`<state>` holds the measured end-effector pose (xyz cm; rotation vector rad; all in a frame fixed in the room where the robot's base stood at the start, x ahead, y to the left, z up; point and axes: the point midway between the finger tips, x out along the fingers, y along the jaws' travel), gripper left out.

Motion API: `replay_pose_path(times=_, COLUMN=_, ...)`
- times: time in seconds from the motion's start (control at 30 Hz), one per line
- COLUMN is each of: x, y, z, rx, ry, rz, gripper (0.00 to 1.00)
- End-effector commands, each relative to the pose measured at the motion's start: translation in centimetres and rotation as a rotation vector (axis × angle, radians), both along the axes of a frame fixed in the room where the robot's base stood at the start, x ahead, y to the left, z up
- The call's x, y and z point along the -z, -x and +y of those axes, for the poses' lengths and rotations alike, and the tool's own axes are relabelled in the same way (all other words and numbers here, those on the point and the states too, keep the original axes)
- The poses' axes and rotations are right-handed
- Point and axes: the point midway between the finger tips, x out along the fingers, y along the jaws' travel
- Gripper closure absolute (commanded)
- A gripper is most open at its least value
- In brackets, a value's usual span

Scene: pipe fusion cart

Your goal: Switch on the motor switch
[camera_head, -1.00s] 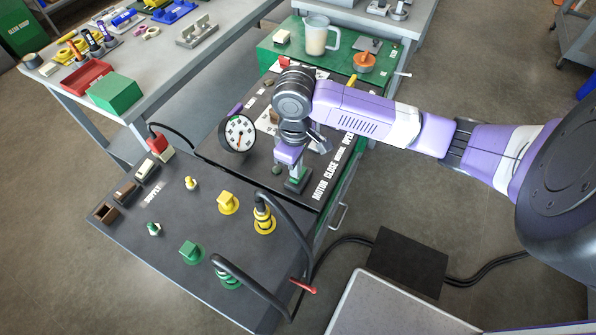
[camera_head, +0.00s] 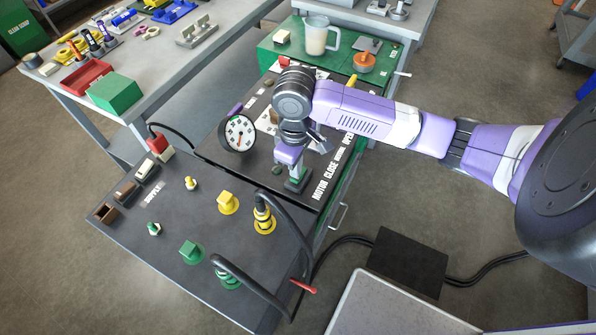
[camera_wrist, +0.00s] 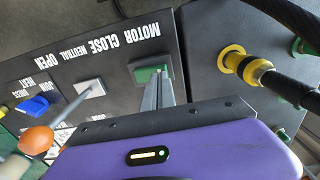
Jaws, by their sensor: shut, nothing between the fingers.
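The motor switch (camera_wrist: 148,73) is a green rocker in a dark frame below the printed word MOTOR on the black panel, in the wrist view. In the head view its green part (camera_head: 297,181) shows just below my gripper (camera_head: 297,173). My gripper (camera_wrist: 160,87) is shut and empty. Its fingertips are over the right part of the switch and hide some of it. I cannot tell whether they touch it or which way the rocker is tilted.
A white lever switch (camera_wrist: 88,87) and a blue switch (camera_wrist: 32,105) sit left of it in the wrist view. An orange knob (camera_wrist: 36,140) is close by. A yellow connector (camera_wrist: 240,65) with a black cable is at right. A gauge (camera_head: 239,133) stands left of my gripper.

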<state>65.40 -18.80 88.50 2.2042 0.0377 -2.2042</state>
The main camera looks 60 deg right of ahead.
Motion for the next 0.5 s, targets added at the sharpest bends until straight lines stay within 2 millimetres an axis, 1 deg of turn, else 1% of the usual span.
replay_pose_path(times=0.5, x=0.72, y=0.00, z=0.01, rx=0.000, ry=0.000, rz=0.000, gripper=1.00)
